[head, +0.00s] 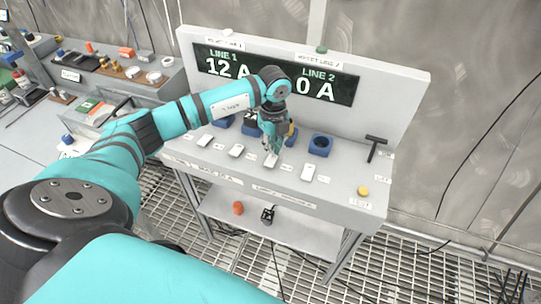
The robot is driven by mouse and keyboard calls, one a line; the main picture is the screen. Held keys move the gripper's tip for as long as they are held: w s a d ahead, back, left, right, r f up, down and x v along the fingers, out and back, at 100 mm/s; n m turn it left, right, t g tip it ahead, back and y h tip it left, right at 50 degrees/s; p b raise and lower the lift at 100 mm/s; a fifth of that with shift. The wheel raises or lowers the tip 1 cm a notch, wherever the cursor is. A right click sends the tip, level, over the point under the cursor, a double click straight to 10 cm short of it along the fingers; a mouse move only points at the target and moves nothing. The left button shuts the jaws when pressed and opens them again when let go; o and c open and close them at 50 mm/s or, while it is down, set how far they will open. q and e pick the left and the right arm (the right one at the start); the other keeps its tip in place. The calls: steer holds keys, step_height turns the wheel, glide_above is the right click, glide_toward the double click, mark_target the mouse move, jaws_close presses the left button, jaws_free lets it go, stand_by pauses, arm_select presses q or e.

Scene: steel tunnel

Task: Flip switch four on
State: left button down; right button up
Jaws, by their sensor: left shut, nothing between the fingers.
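A row of white switches runs along the front of the grey panel bench (345,200). The first from the left (205,140) and the second (236,151) are clear of my arm. My left gripper (270,153) is shut and empty, pointing down at the third switch (271,161); I cannot tell if it touches. The rightmost switch, fourth in the row (308,173), stands free to the right of the gripper. The small labels are too blurred to read, and switch positions are unclear. The display (325,87) reads LINE 1 12 A and LINE 2 0 A. My right gripper is out of view.
Blue sockets, one of them (320,145) uncovered, stand behind the switches. A black T-handle (375,148) and a yellow button (363,191) are at the right. A lower shelf (290,232) holds an orange item (238,208). A cluttered bench is at left.

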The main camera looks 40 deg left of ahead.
mark_target(273, 157)
arm_select(q)
steer(key=shift+r+p, duration=1.55)
steer(key=shift+r, duration=0.9)
